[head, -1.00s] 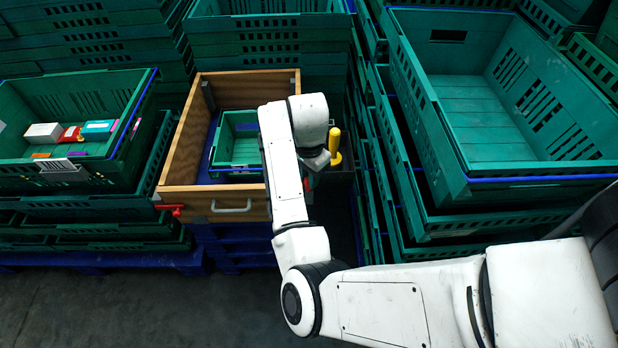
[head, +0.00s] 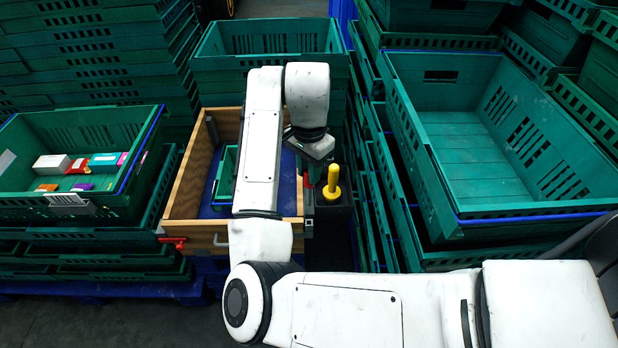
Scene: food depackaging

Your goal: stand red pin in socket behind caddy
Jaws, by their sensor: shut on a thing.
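My gripper (head: 308,167) hangs under my white wrist, above the right wall of a wooden box. It is small and partly hidden by the wrist. A small red piece, which looks like the red pin (head: 306,181), shows at its jaws, and they are shut on it. Its lower end is not clear. A dark caddy (head: 338,222) is fixed outside the box's right side. A yellow-handled tool (head: 332,183) stands upright in it, to the right of and nearer than my gripper. I cannot make out the socket behind the caddy.
The wooden box (head: 200,232) holds a small green crate (head: 225,176), partly behind my arm. A red clamp (head: 172,242) sits at its front left corner. A green crate (head: 130,197) with several packages stands left; a large empty crate (head: 470,150) stands right.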

